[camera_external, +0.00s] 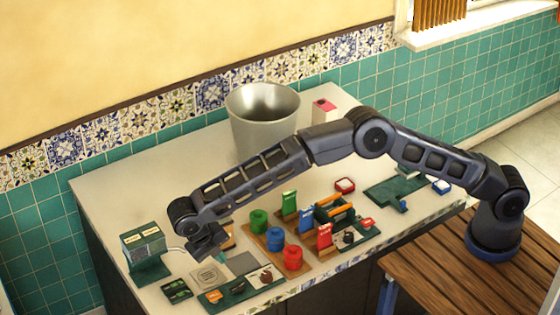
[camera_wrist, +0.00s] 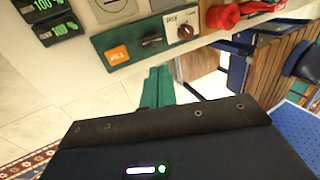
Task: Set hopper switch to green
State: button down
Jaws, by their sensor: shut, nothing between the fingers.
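My gripper (camera_external: 208,252) is at the left end of the counter, above and behind a green control panel (camera_external: 228,300), and holds nothing. The panel also shows near the top of the wrist view (camera_wrist: 134,60). It carries an orange labelled block (camera_wrist: 117,55), a dark switch (camera_wrist: 152,40) and a white plate with a dark red knob (camera_wrist: 185,31). I cannot read which control is the hopper switch. A green box with two lit label faces (camera_external: 144,243) stands left of my gripper.
A large metal bucket (camera_external: 262,122) stands at the back. Green, blue and red cylinders (camera_external: 276,239) stand right of my gripper. Two small dark blocks with green "100%" displays (camera_wrist: 57,28) lie beside the panel. A slatted wooden table (camera_external: 485,275) stands at the right. The counter's back left is clear.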

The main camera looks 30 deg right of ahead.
aim_at(242, 284)
jog(key=x, duration=1.4)
jog(key=shift+f, duration=0.1)
dwell(0.3)
jog(key=shift+d+f+y, duration=0.1)
jog(key=shift+d+y, duration=0.1)
jog(key=shift+y, duration=0.1)
jog(key=shift+a, duration=0.25)
